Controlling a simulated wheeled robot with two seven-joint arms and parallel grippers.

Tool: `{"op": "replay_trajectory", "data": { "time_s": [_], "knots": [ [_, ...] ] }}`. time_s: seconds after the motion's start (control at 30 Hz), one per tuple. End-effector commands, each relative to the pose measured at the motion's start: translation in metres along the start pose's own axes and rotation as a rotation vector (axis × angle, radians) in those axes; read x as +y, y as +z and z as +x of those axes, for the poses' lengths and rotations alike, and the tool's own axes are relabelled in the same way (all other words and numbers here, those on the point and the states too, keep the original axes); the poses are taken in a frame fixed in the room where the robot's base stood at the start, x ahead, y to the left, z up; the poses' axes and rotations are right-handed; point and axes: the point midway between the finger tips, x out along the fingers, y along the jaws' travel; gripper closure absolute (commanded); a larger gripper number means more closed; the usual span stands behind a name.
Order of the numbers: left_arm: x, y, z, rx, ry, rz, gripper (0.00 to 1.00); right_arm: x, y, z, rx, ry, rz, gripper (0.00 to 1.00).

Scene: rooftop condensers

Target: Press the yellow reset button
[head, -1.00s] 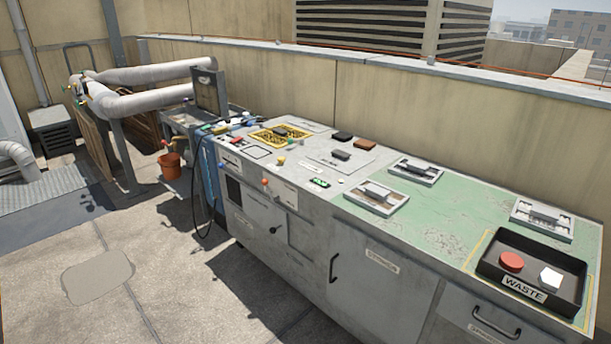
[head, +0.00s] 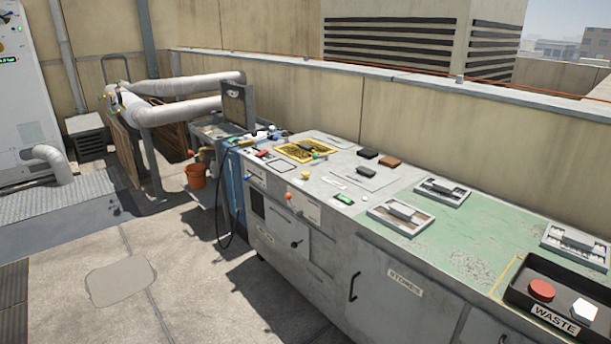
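A small yellow round piece (head: 305,175) sits on the grey part of the long bench top, near its front edge. I cannot tell whether it is a button. A white cabinet (head: 30,125) stands at the far left, cut off by the picture's edge. It has a dark dial (head: 4,20), a green-lit display (head: 8,60) and a small yellowish spot (head: 2,47) at the very edge, too small and cut off to identify. Neither of my grippers shows.
The long bench (head: 375,270) runs along the parapet wall. A black WASTE tray (head: 514,294) holds a red disc and a white piece. An orange bucket (head: 195,176) hangs near the pipes (head: 185,110). The concrete floor (head: 190,240) at left is open.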

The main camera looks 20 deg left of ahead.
Motion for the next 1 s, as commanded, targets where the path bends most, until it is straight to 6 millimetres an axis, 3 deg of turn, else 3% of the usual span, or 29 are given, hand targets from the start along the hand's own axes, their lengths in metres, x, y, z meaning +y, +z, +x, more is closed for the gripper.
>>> {"op": "replay_trajectory", "data": {
  "time_s": [0.03, 0.23, 1.0],
  "knots": [
    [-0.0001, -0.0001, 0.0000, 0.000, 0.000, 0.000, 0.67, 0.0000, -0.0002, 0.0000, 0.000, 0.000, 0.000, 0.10],
    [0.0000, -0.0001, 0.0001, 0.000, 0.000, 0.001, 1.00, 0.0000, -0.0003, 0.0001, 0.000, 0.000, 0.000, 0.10],
    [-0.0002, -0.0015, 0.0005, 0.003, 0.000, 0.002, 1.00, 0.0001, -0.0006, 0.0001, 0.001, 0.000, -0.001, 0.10]
  ]
}}
